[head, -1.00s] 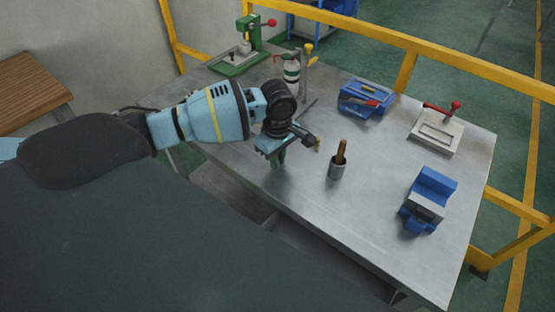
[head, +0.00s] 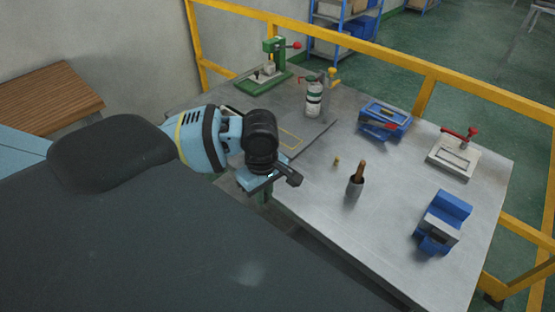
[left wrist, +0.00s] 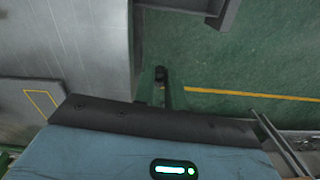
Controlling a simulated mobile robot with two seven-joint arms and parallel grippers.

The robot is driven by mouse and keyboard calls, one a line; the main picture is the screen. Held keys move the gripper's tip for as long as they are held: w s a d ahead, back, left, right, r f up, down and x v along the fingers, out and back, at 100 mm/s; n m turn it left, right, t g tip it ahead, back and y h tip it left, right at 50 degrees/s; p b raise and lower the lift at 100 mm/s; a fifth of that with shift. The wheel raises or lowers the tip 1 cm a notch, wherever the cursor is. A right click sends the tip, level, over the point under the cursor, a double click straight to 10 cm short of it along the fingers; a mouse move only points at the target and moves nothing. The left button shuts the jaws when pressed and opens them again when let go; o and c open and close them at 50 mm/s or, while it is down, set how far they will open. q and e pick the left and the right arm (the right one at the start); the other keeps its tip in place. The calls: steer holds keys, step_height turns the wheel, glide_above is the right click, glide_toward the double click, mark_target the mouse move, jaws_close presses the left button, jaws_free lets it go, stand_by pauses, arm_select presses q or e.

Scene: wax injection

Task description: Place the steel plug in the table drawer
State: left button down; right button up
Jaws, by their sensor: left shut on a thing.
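Green floor lies behind the fingers there. The metal table (head: 385,235) spreads to the right of the gripper. The table drawer cannot be made out for certain; the space under the front edge is dark and partly hidden by my body. My right gripper is not seen.
Yellow rails run behind.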

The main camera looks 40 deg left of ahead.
arm_select(q)
steer(key=shift+s+a+r, duration=0.1)
steer(key=shift+s, duration=1.15)
